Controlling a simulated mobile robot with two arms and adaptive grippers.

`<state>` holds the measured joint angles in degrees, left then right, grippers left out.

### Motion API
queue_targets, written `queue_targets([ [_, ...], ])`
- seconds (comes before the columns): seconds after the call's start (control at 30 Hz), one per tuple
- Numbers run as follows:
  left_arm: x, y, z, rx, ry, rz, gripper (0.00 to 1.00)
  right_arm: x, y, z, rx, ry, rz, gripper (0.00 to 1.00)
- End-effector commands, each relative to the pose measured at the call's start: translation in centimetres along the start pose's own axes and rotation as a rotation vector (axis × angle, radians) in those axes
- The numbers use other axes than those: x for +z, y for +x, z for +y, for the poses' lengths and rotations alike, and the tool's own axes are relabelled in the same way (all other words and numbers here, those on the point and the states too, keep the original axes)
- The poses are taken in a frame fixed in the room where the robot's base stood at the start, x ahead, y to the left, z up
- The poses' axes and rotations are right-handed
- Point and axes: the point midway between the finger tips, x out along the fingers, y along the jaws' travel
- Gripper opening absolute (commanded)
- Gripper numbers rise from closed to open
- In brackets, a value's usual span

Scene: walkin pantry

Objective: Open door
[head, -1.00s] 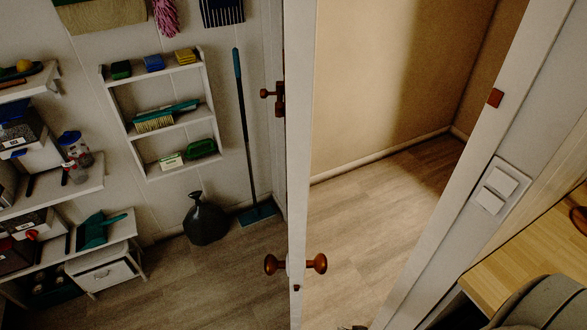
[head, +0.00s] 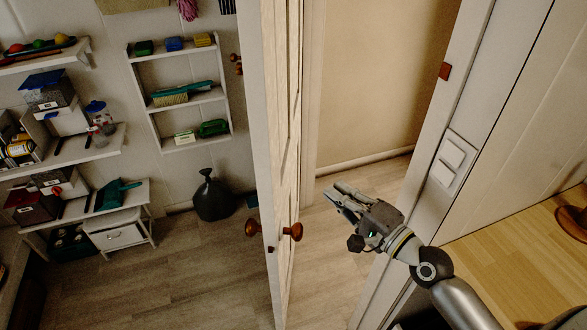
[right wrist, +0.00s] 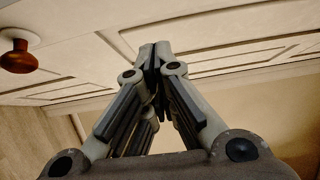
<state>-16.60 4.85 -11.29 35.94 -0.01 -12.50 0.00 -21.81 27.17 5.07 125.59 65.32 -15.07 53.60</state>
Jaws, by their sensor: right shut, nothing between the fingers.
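The white door (head: 262,150) stands ajar, seen nearly edge-on in the head view. Round brown knobs (head: 291,231) stick out on both its faces near the free edge. My right gripper (head: 338,192) is shut and empty in the doorway, to the right of the door and apart from the knob. In the right wrist view the closed fingertips (right wrist: 157,50) point at the panelled door face (right wrist: 220,40). A brown knob (right wrist: 18,55) shows there at the upper left, clear of the fingers. My left gripper is not in view.
The door frame (head: 425,160) with a light switch (head: 449,160) stands right of the opening, close to my right arm. Pantry shelves (head: 75,142) and a black bag (head: 213,197) are at the left. Wood floor (head: 170,270) left of the door is clear.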

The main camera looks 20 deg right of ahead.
Motion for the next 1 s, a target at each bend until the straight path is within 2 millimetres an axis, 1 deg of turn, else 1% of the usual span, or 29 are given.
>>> queue_targets([
  [0.03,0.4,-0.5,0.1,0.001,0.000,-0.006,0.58,0.0,0.7,-0.3,-0.003,0.000,0.001,0.00],
  [0.23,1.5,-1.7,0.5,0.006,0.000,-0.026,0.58,0.0,3.8,-0.4,-0.002,0.000,0.001,0.00],
  [0.57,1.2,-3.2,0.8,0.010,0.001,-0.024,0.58,0.0,9.5,-0.3,-0.001,-0.002,0.000,0.00],
  [0.6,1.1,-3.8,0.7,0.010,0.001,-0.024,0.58,0.7,9.9,-0.4,0.001,0.002,-0.001,0.00],
  [0.7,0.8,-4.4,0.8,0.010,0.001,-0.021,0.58,1.7,10.9,-0.3,0.000,0.000,0.000,0.00],
  [0.8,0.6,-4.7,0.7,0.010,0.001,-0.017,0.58,2.4,11.5,-0.1,0.001,-0.001,0.001,0.00],
  [1.0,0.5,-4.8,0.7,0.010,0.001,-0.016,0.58,2.8,12.0,0.0,0.001,-0.005,0.001,0.00],
])
